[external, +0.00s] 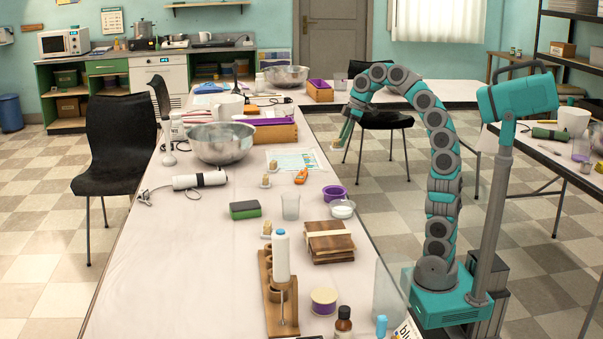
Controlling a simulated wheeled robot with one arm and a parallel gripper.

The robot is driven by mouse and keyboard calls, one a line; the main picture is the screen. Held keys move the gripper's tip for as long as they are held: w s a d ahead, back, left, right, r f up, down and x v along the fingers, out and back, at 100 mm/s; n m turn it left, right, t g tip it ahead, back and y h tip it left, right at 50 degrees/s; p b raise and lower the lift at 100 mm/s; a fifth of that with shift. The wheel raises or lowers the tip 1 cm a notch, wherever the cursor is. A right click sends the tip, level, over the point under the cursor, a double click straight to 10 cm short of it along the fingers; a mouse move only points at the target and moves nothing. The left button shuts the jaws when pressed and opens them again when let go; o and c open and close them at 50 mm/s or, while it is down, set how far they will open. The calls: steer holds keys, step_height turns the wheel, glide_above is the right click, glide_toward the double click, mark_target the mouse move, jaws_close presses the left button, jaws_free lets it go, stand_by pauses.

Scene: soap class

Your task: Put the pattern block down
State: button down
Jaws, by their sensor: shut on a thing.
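My gripper (344,132) hangs down at the end of my curved teal and grey arm, near the right edge of the long white table (190,270). It is shut on a small tan piece, the pattern block (337,145), which shows just below the fingertips. The block is very small here and its face is hard to make out. It appears held in the air; its height above the table cannot be told.
A wooden rack with a white bottle (281,255) is nearer. The table's left front is clear.

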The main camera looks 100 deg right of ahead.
steer(key=shift+s+d+f, duration=0.9)
steer(key=shift+d+f, duration=0.2)
steer(key=shift+f, duration=1.4)
steer(key=shift+m, duration=0.3)
steer(key=w+d, duration=0.3)
steer(key=w+d+f+p, duration=0.1)
steer(key=w+d, duration=0.3)
steer(key=w+d+p, duration=0.1)
steer(key=w+d, duration=0.3)
steer(key=shift+d+f, duration=0.1)
steer(key=shift+f, duration=0.2)
steer(key=shift+f+p, duration=0.3)
steer(key=shift+f, duration=1.45)
steer(key=shift+f, duration=0.15)
steer(key=c, duration=0.7)
jaws_free()
steer(key=shift+c, duration=0.2)
steer(key=p+v, duration=0.1)
steer(key=v, duration=1.1)
steer(key=shift+p, duration=0.35)
